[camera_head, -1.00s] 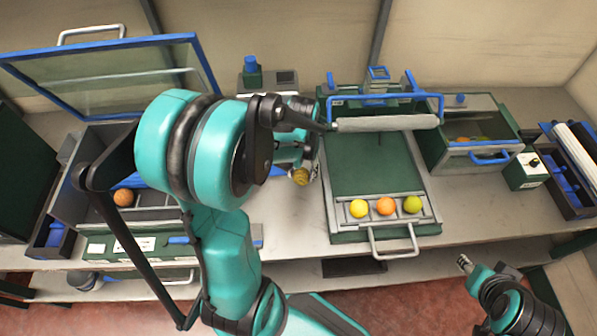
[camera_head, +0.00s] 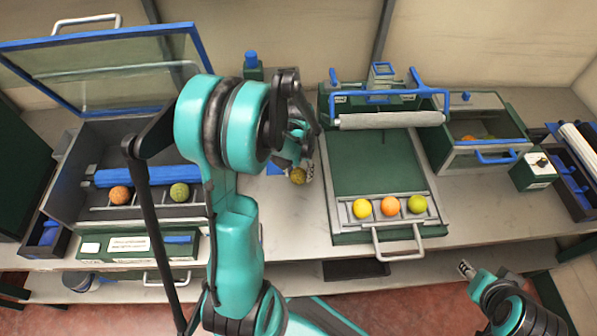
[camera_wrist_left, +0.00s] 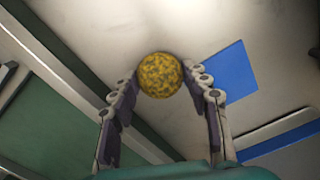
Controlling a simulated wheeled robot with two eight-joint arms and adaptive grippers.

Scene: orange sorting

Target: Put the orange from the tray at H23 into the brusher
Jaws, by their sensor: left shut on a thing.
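My left gripper (camera_head: 303,160) is shut on a mottled yellow-brown orange (camera_head: 298,176). In the left wrist view the orange (camera_wrist_left: 160,74) sits between the fingertips, above the pale worktop. The gripper is left of the green tray machine with a grey roller (camera_head: 388,121). The machine's front tray (camera_head: 390,198) holds a yellow, an orange and a green fruit in a row. No H23 label is legible, and I cannot tell which machine is the brusher. My right gripper (camera_head: 466,268) is low at the right, away from the worktop; its fingers are too small to judge.
At left, an open box (camera_head: 72,192) with a raised glass lid (camera_head: 100,68) holds a blue bar and two fruits. A lidded green box (camera_head: 440,145) with fruits stands right of the roller. A roller unit (camera_head: 566,178) is at far right. Worktop before the gripper is clear.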

